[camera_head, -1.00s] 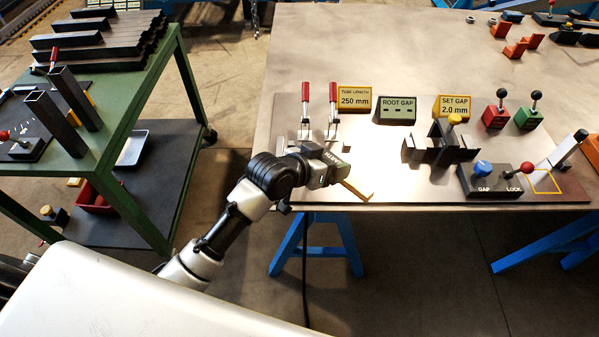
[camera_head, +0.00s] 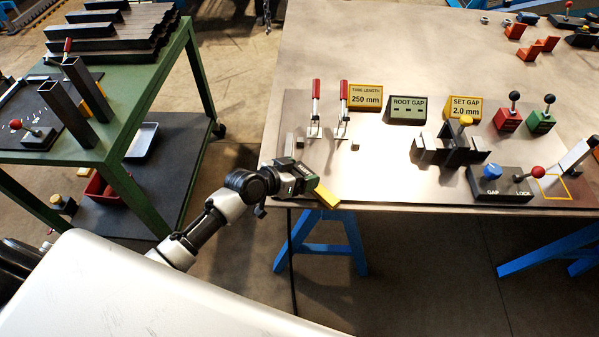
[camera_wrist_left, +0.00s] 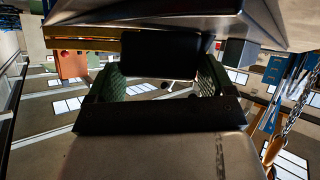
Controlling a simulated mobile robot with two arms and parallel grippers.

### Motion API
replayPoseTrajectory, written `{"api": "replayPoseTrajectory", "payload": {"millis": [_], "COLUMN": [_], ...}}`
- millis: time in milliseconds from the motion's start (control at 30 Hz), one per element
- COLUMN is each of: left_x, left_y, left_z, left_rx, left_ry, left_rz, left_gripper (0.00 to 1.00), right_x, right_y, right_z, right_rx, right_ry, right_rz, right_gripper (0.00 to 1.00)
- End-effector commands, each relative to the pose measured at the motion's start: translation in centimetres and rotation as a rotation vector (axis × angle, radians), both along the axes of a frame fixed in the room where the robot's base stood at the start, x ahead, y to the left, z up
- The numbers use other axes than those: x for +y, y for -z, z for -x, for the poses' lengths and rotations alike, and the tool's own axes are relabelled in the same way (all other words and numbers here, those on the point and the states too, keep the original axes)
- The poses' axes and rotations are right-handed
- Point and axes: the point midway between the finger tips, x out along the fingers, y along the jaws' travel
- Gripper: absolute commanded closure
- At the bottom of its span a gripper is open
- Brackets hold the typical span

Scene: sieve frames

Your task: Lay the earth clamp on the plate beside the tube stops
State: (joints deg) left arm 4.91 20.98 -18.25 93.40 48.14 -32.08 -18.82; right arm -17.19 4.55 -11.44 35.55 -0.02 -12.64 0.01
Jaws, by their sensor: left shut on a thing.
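My left gripper (camera_head: 312,190) is shut on the earth clamp (camera_head: 326,196), whose brass-yellow end sticks out past the fingertips at the front edge of the plate (camera_head: 385,178). In the left wrist view, the green-padded fingers (camera_wrist_left: 160,76) stand apart with a dark and brass piece beyond them; their contact with it is hard to make out. My right gripper is not in view.
Two red-handled toggle clamps (camera_head: 316,108) stand behind the gripper. Yellow and green label blocks (camera_head: 406,109) line the back. A dark fixture (camera_head: 450,148) and a gap-lock box (camera_head: 500,185) stand right. The plate's front middle is bare. A green cart (camera_head: 120,135) stands left.

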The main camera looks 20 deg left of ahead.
Motion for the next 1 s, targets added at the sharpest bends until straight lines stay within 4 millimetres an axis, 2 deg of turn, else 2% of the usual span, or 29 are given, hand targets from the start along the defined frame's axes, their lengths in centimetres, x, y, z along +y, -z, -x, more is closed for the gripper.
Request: {"api": "replayPoseTrajectory", "payload": {"millis": [67,100,200,433,567,1000], "left_x": [0.0,0.0,0.0,0.1,0.7,4.9], "left_y": [-0.1,0.0,0.0,0.0,-0.5,-4.3], "left_z": [0.0,0.0,0.0,0.1,0.9,7.3], "left_rx": [-0.002,0.001,0.001,0.000,0.001,0.001], "left_ry": [0.000,0.000,0.000,0.001,0.000,0.003], "left_rz": [0.001,0.000,0.000,-0.001,-0.003,-0.005], "left_gripper": [0.67,0.12,0.00,0.00,0.00,0.00], "right_x": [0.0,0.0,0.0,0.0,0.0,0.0], "right_y": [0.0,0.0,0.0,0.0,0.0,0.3], "right_z": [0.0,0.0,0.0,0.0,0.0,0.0], "right_rx": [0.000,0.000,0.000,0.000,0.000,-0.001], "right_ry": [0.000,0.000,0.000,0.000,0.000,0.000], "right_rz": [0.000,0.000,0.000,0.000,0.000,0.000], "right_gripper": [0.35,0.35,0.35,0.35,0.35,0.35]}}
